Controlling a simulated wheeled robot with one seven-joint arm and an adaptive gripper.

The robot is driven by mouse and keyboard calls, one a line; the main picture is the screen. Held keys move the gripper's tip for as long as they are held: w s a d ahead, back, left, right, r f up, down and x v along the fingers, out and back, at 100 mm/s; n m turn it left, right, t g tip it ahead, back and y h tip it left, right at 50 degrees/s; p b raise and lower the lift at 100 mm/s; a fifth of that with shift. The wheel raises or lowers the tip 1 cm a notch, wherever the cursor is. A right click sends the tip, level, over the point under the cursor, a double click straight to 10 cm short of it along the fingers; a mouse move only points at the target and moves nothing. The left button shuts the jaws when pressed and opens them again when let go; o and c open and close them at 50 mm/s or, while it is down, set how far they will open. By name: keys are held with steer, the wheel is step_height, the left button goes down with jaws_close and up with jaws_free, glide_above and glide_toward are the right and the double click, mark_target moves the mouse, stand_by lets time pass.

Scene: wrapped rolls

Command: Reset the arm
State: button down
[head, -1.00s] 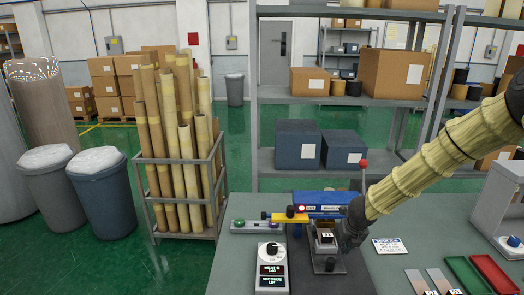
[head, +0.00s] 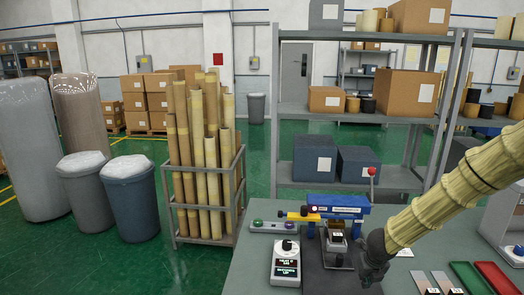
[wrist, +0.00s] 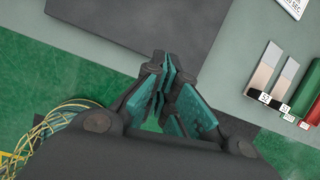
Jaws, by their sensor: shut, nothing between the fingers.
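My arm (head: 455,196) wears a ribbed yellow sleeve and comes in from the right in the head view. My gripper (head: 372,277) is at its lower end, in front of and right of the blue machine with the red-knobbed lever (head: 340,203). In the wrist view my gripper (wrist: 165,75) has its teal-padded fingers together with nothing between them. It hangs over the front edge of the dark mat (wrist: 125,30), apart from the objects on the table.
A control box with a lit display (head: 286,262) stands left of the mat. Flat strips (head: 440,283), a green tray (head: 472,276) and a red tray (head: 497,277) lie to the right. A rack of tall rolls (head: 207,215) stands on the floor at left.

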steer(key=s+a+f+n+g+h+b, duration=0.1)
steer(key=s+a+f+n+b, duration=0.15)
steer(key=s+f+n, duration=0.75)
steer(key=s+a+f+n+g+h+b, duration=0.1)
steer(key=s+f+n+b, duration=0.2)
steer(key=s+f+n, duration=0.65)
steer(key=s+a+f+n+y+b, duration=0.1)
steer(key=s+f+n, duration=0.3)
steer(key=s, duration=0.4)
steer(key=s+a+f+n+g+y+b, duration=0.1)
steer(key=s+a+f+n+b, duration=0.1)
steer(key=s+a+f+n, duration=0.2)
steer(key=s+a+f+n+g+b, duration=0.1)
steer(key=s+a+f+n, duration=0.2)
steer(key=s+n, duration=0.4)
steer(key=s+f, duration=0.1)
steer(key=s, duration=0.5)
steer(key=shift+f+n+y, duration=0.25)
steer(key=shift+n+y, duration=0.1)
steer(key=shift+y, duration=0.05)
